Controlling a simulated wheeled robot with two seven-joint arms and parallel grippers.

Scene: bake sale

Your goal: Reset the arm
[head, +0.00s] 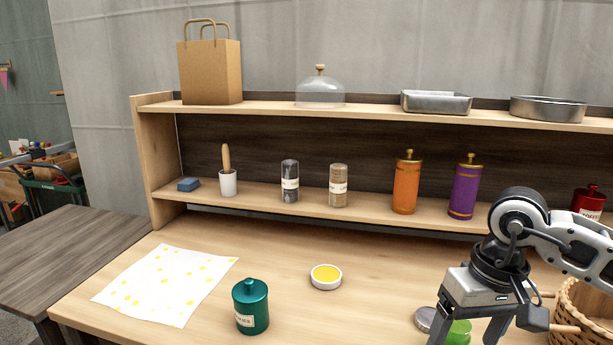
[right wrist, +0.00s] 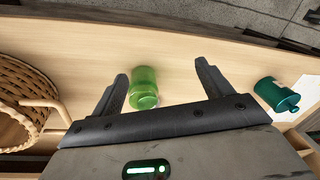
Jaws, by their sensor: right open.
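My right arm comes in from the right in the head view, with its gripper (head: 472,338) low over the right part of the table. In the right wrist view the gripper (right wrist: 160,80) is open and its fingers are spread. A green jar (right wrist: 144,86) stands on the table and shows between the fingers, nearer the left one in that picture; I see no contact. In the head view the green jar (head: 459,332) is partly hidden by the gripper. My left gripper is in neither view.
A wicker basket (head: 585,300) stands right of the gripper. A teal canister (head: 251,308), a yellow-filled white dish (head: 326,277) and a spotted cloth (head: 168,285) lie left. A grey round lid (head: 425,318) is beside the jar. A two-level shelf (head: 270,203) with several items stands behind.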

